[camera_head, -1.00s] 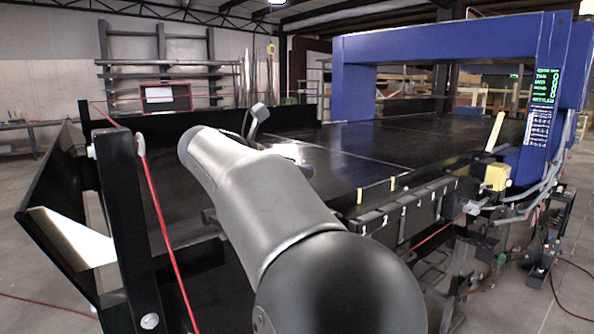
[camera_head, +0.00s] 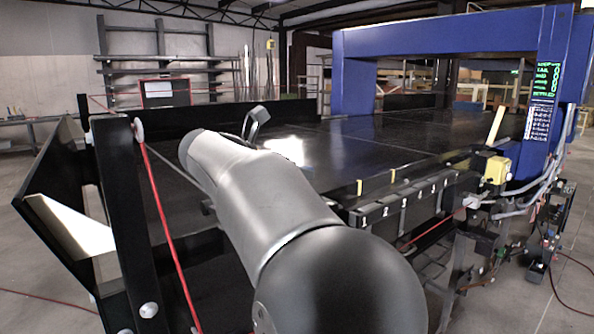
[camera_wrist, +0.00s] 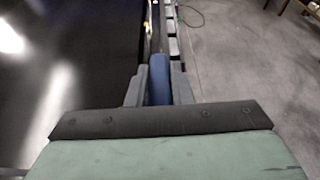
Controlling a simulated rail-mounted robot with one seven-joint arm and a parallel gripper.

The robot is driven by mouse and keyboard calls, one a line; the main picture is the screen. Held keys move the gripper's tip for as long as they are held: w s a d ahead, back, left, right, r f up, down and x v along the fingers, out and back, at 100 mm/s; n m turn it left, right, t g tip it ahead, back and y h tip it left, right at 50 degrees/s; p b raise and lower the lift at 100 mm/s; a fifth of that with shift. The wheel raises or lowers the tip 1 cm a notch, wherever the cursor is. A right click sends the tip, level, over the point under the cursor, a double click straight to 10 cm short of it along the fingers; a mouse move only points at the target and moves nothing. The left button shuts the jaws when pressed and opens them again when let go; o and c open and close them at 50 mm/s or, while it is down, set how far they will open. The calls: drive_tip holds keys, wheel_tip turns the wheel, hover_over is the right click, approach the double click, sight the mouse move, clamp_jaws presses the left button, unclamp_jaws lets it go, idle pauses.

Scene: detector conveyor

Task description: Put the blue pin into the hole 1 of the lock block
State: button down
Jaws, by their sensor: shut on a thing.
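In the wrist view my gripper (camera_wrist: 159,88) is shut on the blue pin (camera_wrist: 160,75), which sits between its two grey fingers. The pin's far end reaches toward the row of dark blocks along the belt edge; whether it touches them I cannot tell. In the head view the lock block appears as a dark row with white numbers (camera_head: 405,206) on the near edge of the belt, with 1 at the left end. Hole 1 itself is not discernible. My arm covers much of the head view, and neither my gripper nor the pin can be made out there.
The black conveyor belt (camera_head: 345,142) runs back under a blue gantry (camera_head: 455,42) with a green-lettered display (camera_head: 546,80). Two small yellow tabs (camera_head: 360,187) stand near the numbered row. A yellow box (camera_head: 497,170) and cables are at right. A black post (camera_head: 125,200) with a red cord stands at left.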

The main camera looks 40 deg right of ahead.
drive_tip(key=shift+f+b, duration=0.5)
drive_tip(key=shift+f, duration=0.55)
drive_tip(key=c, duration=1.2)
unclamp_jaws()
drive_tip(key=shift+r, duration=0.1)
wheel_tip(320, 180, up, 3)
drive_tip(key=shift+r, duration=0.2)
drive_tip(key=s+a+r, duration=0.7)
drive_tip(key=s+r, duration=0.2)
drive_tip(key=s, duration=0.3)
drive_tip(key=shift+a+r, duration=0.2)
